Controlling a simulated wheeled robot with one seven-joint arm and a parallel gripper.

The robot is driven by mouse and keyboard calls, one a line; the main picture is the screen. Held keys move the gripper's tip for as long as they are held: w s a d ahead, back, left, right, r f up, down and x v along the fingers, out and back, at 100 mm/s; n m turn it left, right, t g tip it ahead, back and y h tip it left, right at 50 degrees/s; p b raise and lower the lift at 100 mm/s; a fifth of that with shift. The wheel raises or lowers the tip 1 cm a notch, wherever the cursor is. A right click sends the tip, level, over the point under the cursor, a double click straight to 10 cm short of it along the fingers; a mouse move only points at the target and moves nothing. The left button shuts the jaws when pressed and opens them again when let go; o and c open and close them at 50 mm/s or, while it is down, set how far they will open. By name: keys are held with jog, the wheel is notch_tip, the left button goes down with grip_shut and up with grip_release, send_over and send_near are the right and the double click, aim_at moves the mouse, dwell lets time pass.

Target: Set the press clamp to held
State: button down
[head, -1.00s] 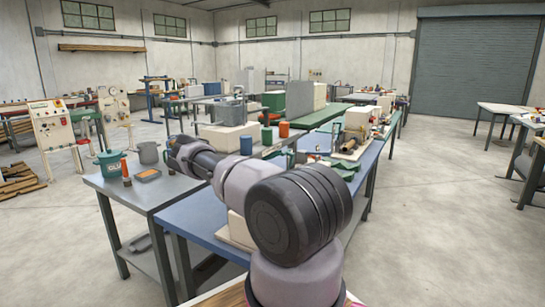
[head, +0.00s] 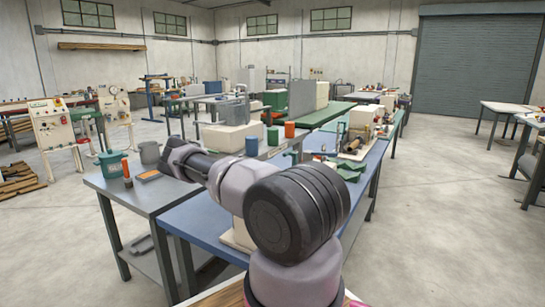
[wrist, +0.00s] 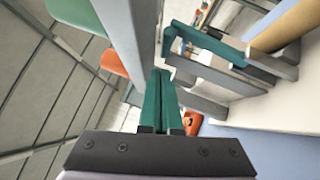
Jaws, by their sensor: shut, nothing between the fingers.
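My gripper (wrist: 160,75) shows in the wrist view with its two teal fingers side by side, shut and empty. A teal bar (wrist: 212,44) lies across a grey frame just beyond and to the right of the fingertips; I cannot tell for sure whether it belongs to the press clamp. A gap shows between it and the fingers. In the head view my arm hides my gripper. The cream winder (head: 362,122) stands on the blue table there, with small green parts (head: 350,174) in front. The clamp's setting cannot be read.
An orange cylinder (head: 290,130) and a green one (head: 272,137) stand behind my arm. A blue cylinder (head: 252,146) is beside them. A grey table (head: 150,195) with a green tub (head: 111,163) is at left.

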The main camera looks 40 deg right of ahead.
jog(key=r+v, duration=0.1)
jog(key=v, duration=0.5)
jog(key=shift+w+a+f, duration=0.15)
jog(key=shift+a+f, duration=0.1)
jog(key=shift+a, duration=0.2)
jog(key=shift+w+f, duration=0.75)
jog(key=shift+f, duration=0.35)
jog(key=shift+d, duration=0.1)
jog(key=s+a+x, duration=0.1)
jog(key=s+x, duration=0.1)
jog(key=x, duration=1)
jog(key=shift+s+d+r, duration=0.3)
jog(key=shift+s+r, duration=0.05)
jog(key=shift+r, duration=0.05)
